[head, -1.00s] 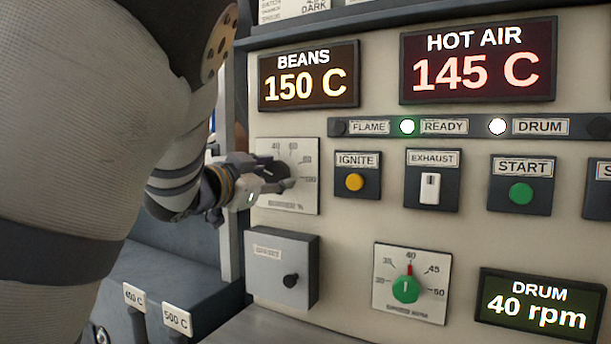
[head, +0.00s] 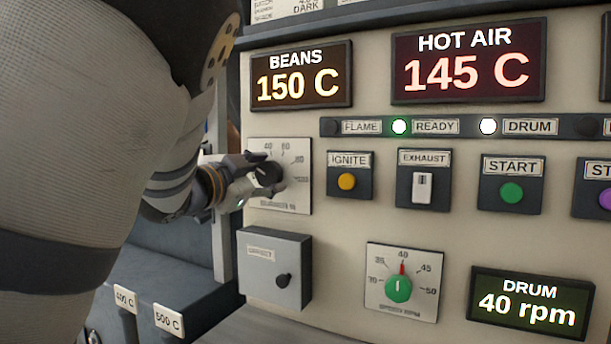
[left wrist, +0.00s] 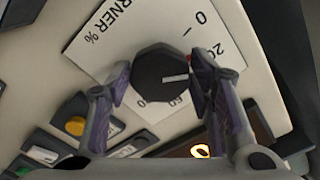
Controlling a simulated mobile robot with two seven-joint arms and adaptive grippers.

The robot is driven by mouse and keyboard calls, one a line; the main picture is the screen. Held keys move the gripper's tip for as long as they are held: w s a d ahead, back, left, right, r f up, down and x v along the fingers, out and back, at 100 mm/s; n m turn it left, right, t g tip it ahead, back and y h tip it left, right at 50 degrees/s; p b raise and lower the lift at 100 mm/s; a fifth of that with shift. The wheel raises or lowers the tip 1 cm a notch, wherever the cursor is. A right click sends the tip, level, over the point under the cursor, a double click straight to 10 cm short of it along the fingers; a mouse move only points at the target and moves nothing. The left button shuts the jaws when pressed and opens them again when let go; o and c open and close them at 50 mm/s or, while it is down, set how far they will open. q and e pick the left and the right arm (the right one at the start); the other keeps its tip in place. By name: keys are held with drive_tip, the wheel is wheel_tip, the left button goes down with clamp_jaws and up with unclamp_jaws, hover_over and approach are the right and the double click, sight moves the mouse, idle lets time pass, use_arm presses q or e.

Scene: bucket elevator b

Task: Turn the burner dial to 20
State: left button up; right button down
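The burner dial (head: 267,174) is a black knob on a white scale plate (head: 299,194) at the panel's left. In the left wrist view, the dial (left wrist: 160,72) is eight-sided, with a white pointer line toward the right finger. The printed 0 and 20 show beyond that finger; the pointer's exact reading is unclear. My left gripper (head: 262,173) is at the dial. In the left wrist view, its fingers (left wrist: 160,74) lie close against opposite sides of the knob and appear shut on it. My right gripper is not in view.
The IGNITE button (head: 347,182) and EXHAUST switch (head: 422,187) sit right of the dial plate. A green drum dial (head: 398,289) is lower right. Displays line the top.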

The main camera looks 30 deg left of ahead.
use_arm(q)
drive_tip(key=shift+o, duration=0.9)
drive_tip(key=s+d, duration=0.1)
drive_tip(key=s, duration=1.1)
drive_tip(key=shift+d, duration=0.15)
